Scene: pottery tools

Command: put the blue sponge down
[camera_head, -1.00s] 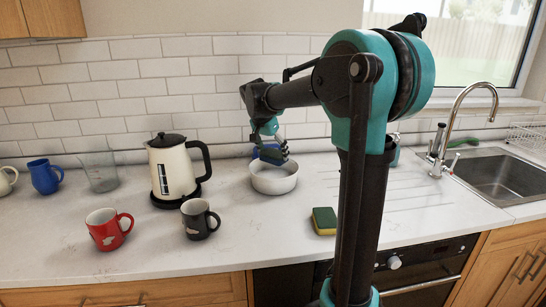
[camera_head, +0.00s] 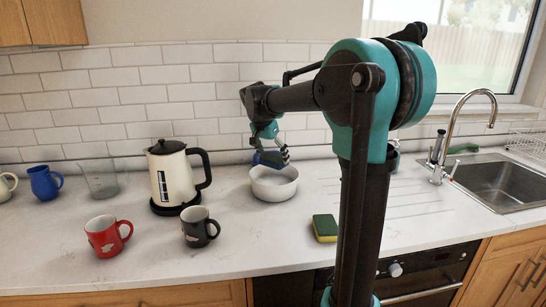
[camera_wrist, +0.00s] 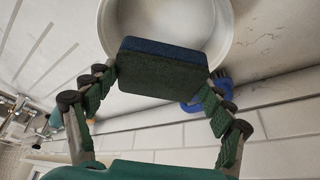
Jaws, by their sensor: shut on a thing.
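The blue sponge (camera_wrist: 165,66) has a dark green scouring face turned to the wrist camera and a blue layer along its far edge. My gripper (camera_wrist: 160,78) is shut on its two ends. In the wrist view the sponge overlaps the white round bowl (camera_wrist: 112,22); the gap between them cannot be judged. In the head view my gripper (camera_head: 271,153) is low over the back of the bowl (camera_head: 272,190), and the sponge is hard to make out behind the fingers.
A blue object (camera_wrist: 190,108) lies between bowl and wall. Left of the bowl stand a kettle (camera_head: 172,180), a black mug (camera_head: 196,229) and a red mug (camera_head: 103,238). A yellow-green sponge (camera_head: 325,228) lies right, with clear counter (camera_head: 400,205) before the sink (camera_head: 500,184).

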